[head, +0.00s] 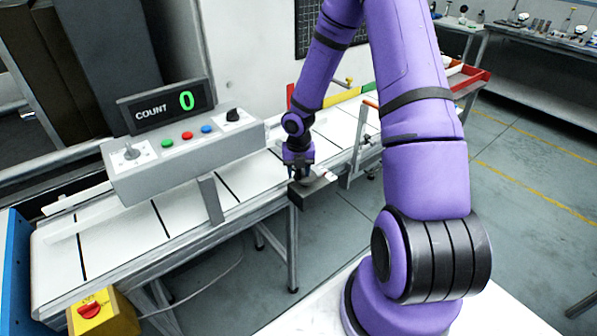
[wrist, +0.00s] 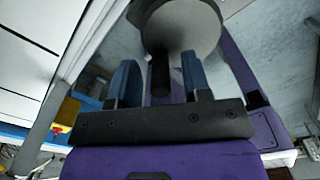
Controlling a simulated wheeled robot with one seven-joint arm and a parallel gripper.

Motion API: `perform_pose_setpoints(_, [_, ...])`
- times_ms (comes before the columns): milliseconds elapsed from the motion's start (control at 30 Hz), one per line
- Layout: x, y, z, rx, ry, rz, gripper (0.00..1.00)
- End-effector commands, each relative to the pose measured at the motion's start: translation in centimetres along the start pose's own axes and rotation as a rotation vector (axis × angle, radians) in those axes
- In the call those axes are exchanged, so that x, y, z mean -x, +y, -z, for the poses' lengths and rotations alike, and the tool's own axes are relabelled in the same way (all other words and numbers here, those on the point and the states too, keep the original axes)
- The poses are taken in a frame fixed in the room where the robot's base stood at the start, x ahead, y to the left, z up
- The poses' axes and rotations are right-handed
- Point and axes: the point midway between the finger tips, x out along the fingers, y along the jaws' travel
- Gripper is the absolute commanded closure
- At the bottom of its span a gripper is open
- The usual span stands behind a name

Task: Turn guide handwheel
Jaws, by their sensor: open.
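The guide handwheel (wrist: 182,22) shows at the top of the wrist view as a grey round disc. Its dark peg-like handle (wrist: 159,76) points down from the disc between my fingers. My gripper (wrist: 160,60) is open, with one blue finger on each side of the handle. A gap shows on both sides, and I see no clear contact. In the head view my gripper (head: 298,168) points down at the front edge of the conveyor, above a dark bracket (head: 313,188). The handwheel cannot be made out there, as my gripper and the bracket are in the way.
The white conveyor (head: 180,212) runs behind my gripper. A control box (head: 185,155) with a COUNT display (head: 166,106) reading 0 stands over it. A yellow box with a red switch (head: 90,309) is at the lower left. Floor (head: 520,190) at the right is clear.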

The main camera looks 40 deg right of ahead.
Motion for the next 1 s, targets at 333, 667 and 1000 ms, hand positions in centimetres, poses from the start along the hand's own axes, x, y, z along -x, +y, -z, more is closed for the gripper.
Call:
perform_pose_setpoints(333, [-0.48,-0.01,0.01,0.000,0.000,0.000,0.56])
perform_pose_setpoints(667, [-0.46,-0.02,0.01,-0.001,0.000,0.001,1.00])
perform_pose_setpoints(1000, [-0.44,0.14,-0.20,-0.078,0.000,0.000,1.00])
